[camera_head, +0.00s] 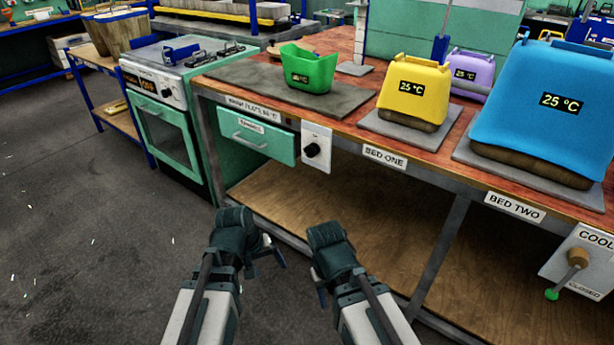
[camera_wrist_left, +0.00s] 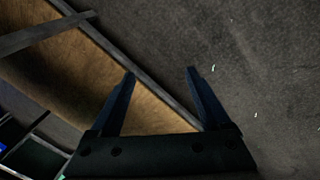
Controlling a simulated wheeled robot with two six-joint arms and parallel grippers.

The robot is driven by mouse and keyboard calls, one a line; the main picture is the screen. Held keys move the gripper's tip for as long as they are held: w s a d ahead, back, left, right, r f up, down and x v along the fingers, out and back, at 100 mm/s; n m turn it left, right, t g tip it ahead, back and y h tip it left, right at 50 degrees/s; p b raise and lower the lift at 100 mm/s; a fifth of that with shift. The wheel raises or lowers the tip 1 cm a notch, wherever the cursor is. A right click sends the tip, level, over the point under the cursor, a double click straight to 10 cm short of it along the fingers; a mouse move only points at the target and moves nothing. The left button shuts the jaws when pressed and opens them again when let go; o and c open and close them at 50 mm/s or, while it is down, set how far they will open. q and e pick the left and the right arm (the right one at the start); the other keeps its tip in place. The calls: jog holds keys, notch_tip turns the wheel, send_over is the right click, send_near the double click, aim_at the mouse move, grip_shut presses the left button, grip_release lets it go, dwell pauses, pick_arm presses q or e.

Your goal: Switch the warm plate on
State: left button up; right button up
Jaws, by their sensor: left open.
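The warm plate (camera_head: 238,85) is a dark flat slab on the workbench, left of the beds, with a green container (camera_head: 309,71) showing a small display on it. Its label sits on the bench's front edge. Below, a white panel with a black knob (camera_head: 312,150) is fixed right of a green drawer. My left gripper (camera_head: 264,262) hangs low in front of the bench, below the knob and apart from it. In the left wrist view its fingers (camera_wrist_left: 160,72) are spread and empty. My right gripper (camera_head: 320,290) is beside it; its fingers are mostly hidden.
A green oven (camera_head: 166,130) stands left of the bench. A yellow container (camera_head: 412,90) and a blue one (camera_head: 545,105) stand on beds to the right. A cooling valve lever (camera_head: 577,262) sticks out at far right.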

pick_arm(q)
notch_tip(320, 180, down, 3)
jog(key=w+d+n+t+h+b, duration=0.1)
jog(key=w+n+h+b, duration=0.1)
jog(key=w, duration=0.1)
jog(key=n+t+h+b, duration=0.2)
jog(key=n+t+h, duration=0.7)
jog(key=n, duration=1.5)
send_near(309, 152)
jog(key=w+d+t+y, duration=0.1)
jog(key=w+d, duration=0.1)
jog(key=w+d+t+y, duration=0.1)
jog(key=w+d, duration=0.1)
jog(key=w+d+y, duration=0.1)
jog(key=w+d, duration=0.1)
jog(key=d, duration=0.1)
jog(key=shift+t, duration=0.4)
pick_arm(e)
notch_tip(309, 152, down, 6)
pick_arm(q)
grip_shut()
